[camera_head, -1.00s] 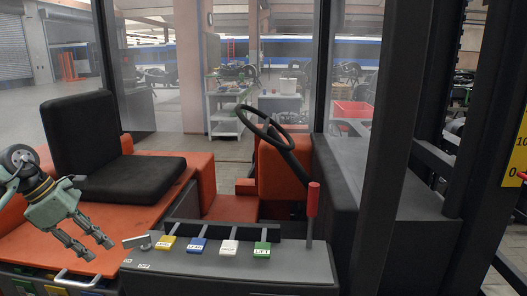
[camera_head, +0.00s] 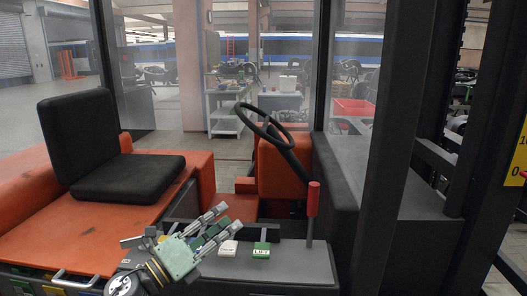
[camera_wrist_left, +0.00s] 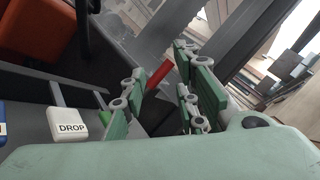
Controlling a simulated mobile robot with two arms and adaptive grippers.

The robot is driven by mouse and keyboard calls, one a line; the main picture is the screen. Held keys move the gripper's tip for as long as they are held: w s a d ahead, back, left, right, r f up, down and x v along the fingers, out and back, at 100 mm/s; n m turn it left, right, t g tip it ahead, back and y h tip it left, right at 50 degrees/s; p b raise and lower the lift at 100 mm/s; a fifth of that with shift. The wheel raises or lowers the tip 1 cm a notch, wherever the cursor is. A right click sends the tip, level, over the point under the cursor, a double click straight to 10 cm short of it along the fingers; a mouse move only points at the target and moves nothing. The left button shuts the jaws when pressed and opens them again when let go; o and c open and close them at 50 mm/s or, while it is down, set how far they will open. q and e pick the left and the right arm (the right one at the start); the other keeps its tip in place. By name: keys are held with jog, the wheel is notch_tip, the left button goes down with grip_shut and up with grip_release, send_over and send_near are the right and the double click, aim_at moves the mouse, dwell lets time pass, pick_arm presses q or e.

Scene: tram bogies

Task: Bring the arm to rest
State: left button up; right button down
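My left gripper (camera_head: 223,218) is over the left part of the grey control panel (camera_head: 285,276), fingers pointing up and right. In the left wrist view its fingers (camera_wrist_left: 158,105) are spread apart with nothing held between them. The white DROP lever (camera_head: 229,248) and green LIFT lever (camera_head: 262,250) stand just right of the gripper. The DROP lever also shows in the wrist view (camera_wrist_left: 68,122). The gripper largely covers the yellow and blue levers in the head view. I cannot tell whether it touches them. My right gripper is not in view.
A red-handled lever (camera_head: 313,199) rises from the panel's right side. Behind are a steering wheel (camera_head: 272,125) and a black seat (camera_head: 122,177) on an orange body. Dark posts (camera_head: 385,150) stand at right. The space above the orange deck (camera_head: 80,238) is free.

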pick_arm(q)
jog(key=s+a+f+n+y, duration=0.55)
jog(key=f+n+y, duration=0.3)
jog(key=n, duration=0.45)
jog(key=s+a+f+n+y, duration=0.6)
jog(key=f+n, duration=0.4)
jog(key=n, duration=0.3)
jog(key=s+f+n+g, duration=0.4)
jog(key=s+f+g, duration=0.25)
jog(key=s, duration=0.65)
jog(key=s+f+n+g, duration=0.45)
jog(key=s+f, duration=0.25)
jog(key=s, duration=0.6)
notch_tip(320, 180, down, 25)
jog(key=s+m+g, duration=0.1)
jog(key=s+a+f+g, duration=0.1)
jog(key=s+a+f, duration=0.1)
jog(key=s+f, duration=1.5)
jog(key=shift+s, duration=0.2)
